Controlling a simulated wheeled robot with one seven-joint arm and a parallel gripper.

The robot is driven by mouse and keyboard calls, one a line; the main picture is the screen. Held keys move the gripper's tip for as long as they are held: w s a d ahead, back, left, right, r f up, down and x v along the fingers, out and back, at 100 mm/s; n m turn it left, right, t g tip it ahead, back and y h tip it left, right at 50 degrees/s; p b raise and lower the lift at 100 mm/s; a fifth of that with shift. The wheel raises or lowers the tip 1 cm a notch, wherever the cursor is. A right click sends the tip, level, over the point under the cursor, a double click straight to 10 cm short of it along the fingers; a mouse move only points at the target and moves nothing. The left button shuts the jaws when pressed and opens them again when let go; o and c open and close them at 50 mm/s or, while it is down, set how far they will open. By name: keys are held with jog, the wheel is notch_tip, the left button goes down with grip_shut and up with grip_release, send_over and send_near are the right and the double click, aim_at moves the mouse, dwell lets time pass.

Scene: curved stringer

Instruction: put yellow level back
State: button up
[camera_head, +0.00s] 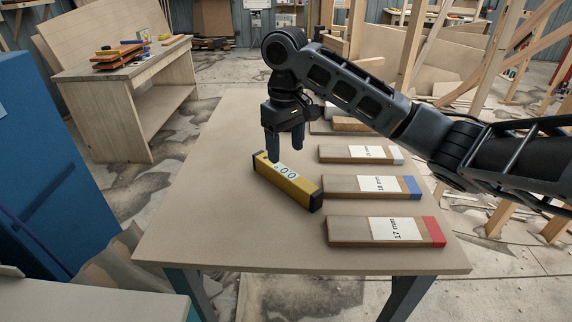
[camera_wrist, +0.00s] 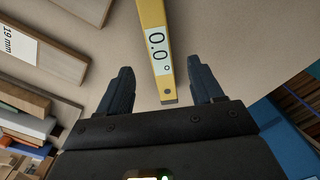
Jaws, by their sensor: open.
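The yellow level (camera_head: 287,182) lies on the wooden table (camera_head: 240,245), left of a row of wooden blocks. It has black ends and a white label reading 0.0°. My gripper (camera_head: 285,158) is above the level's far end in the head view. In the wrist view the level (camera_wrist: 155,45) runs from the top edge down between the two dark fingers of my gripper (camera_wrist: 160,88). The fingers are open, with space on both sides of the level. Whether the fingers are low enough to flank it is hard to tell.
Labelled blocks lie to the right: one with a red end (camera_head: 385,231), one with a blue end (camera_head: 370,186) and one with a white end (camera_head: 360,154). A workbench (camera_head: 125,100) with tools stands back left. A blue cabinet (camera_head: 45,160) stands left. The table's left side is clear.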

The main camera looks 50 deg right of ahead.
aim_at(286, 172)
notch_tip(286, 172, up, 4)
jog(key=shift+r, duration=0.1)
dwell(0.7)
